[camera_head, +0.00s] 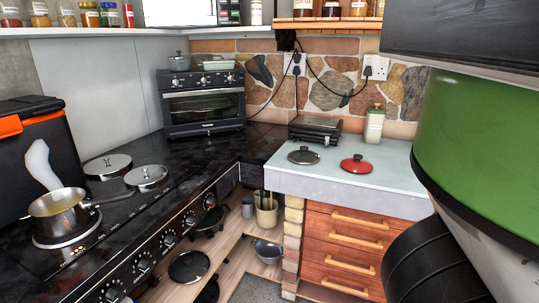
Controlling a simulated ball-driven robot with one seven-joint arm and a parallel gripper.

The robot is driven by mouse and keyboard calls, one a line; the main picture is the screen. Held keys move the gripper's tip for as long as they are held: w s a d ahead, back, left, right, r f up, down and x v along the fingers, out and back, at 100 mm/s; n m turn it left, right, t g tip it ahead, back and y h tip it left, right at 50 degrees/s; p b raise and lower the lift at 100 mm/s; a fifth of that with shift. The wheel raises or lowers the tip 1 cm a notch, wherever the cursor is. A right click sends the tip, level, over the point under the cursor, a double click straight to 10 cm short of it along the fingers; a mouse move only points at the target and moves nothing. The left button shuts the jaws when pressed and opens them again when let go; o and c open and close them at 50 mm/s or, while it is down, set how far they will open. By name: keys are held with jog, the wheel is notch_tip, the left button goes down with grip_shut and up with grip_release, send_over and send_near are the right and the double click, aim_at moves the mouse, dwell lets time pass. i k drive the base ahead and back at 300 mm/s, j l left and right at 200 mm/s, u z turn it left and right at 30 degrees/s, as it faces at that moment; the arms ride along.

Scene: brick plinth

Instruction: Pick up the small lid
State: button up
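Two lids lie on the pale glass-like worktop (310,183) above the wooden drawers. One is a dark grey lid (303,157) with a knob, on the left. The other is a red lid (357,165) with a dark knob, to its right, a little nearer the front edge. They lie apart and look close in size, so I cannot tell which one is the small lid. My gripper is not in view. Large green, black and white parts at the right, likely my arm, hide the right end of the worktop.
A black grill (315,130) and a pale green canister (374,125) stand behind the lids. Left are a toaster oven (203,104) and a stove with a saucepan (61,213) and two round metal covers (146,177). The worktop's front strip is clear.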

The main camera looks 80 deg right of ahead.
aim_at(302, 156)
jog(key=z, duration=2.15)
jog(key=l+u, duration=0.2)
jog(key=l, duration=0.4)
